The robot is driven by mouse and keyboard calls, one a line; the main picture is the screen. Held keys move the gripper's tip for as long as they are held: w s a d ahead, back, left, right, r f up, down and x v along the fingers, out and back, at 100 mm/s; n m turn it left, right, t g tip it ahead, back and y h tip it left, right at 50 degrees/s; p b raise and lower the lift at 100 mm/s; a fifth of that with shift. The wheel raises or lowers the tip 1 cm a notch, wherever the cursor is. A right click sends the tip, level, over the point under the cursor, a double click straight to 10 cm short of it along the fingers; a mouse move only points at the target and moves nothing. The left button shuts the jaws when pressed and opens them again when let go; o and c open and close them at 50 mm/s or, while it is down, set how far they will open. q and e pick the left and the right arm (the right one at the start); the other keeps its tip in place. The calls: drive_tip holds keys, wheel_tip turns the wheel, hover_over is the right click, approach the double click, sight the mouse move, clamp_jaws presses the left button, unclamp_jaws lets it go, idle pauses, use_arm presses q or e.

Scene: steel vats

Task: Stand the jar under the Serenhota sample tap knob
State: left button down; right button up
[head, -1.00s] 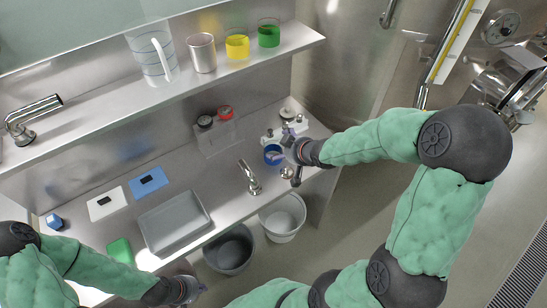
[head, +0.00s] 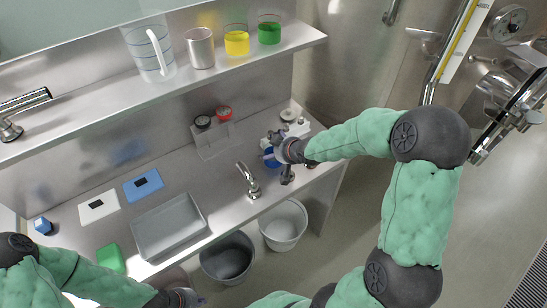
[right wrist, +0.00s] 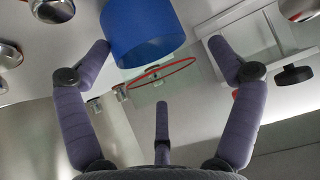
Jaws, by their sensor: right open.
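A blue, round, open-topped vessel (head: 269,157), which may be the jar, stands on the steel bench near its right end. My right gripper (head: 279,149) is right beside it and partly hides it. In the right wrist view the blue vessel (right wrist: 145,35) shows at the top, with the open fingers spread to its left and right; contact cannot be told. A thin red ring (right wrist: 160,75) shows below it. I cannot read any label that tells which tap knob is Serenhota. My left gripper (head: 188,298) is at the bottom edge, its jaws unclear.
A bench tap (head: 248,180) stands left of the right gripper. A grey tray (head: 168,228) lies to the left. Two buckets (head: 227,258) (head: 284,224) stand below the front edge. Steel pipework (head: 510,108) is at right.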

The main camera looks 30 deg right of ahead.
drive_tip(key=c, duration=1.2)
drive_tip(key=shift+c, duration=0.2)
